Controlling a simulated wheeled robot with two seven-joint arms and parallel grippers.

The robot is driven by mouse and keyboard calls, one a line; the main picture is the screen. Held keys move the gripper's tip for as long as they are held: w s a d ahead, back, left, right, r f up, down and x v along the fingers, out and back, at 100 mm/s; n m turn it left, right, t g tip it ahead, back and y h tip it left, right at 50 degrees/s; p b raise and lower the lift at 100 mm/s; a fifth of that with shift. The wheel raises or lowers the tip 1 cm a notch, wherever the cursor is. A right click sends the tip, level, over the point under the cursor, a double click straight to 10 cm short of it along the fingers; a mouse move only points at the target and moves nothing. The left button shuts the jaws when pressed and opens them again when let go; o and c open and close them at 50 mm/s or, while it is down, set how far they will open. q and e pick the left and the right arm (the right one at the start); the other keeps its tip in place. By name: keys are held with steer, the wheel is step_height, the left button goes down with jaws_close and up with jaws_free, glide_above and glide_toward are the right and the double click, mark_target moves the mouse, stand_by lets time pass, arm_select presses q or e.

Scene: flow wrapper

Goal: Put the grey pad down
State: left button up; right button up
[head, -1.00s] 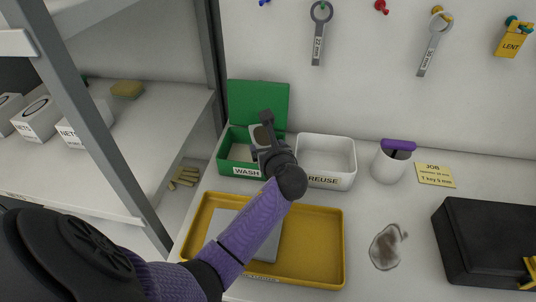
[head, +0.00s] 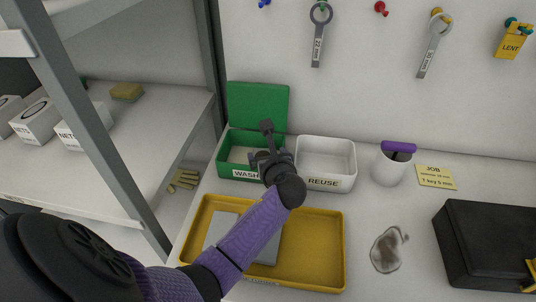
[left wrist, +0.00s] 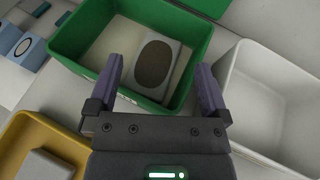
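The grey pad (left wrist: 153,66), a light block with a dark oval patch on its face, lies inside the green box labelled WASH (head: 224,158), tilted against the wall at right in the left wrist view. My left gripper (left wrist: 158,85) is open, with its two purple fingers apart above the near side of this box and nothing held between them. In the head view the left gripper (head: 266,152) hides most of the pad. My right gripper is not in view.
A white REUSE box (head: 326,158) stands right of the green box, whose lid is raised. A yellow tray (head: 325,250) with a grey slab lies in front. A white cup (head: 389,166), a dark smudge (head: 387,250) and a black case (head: 485,245) are at right.

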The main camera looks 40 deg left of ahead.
arm_select(q)
steer(key=shift+r, duration=0.25)
steer(key=r+p+v, duration=0.1)
steer(key=p+v, duration=0.3)
steer(key=v, duration=0.8)
steer(key=shift+p, duration=0.4)
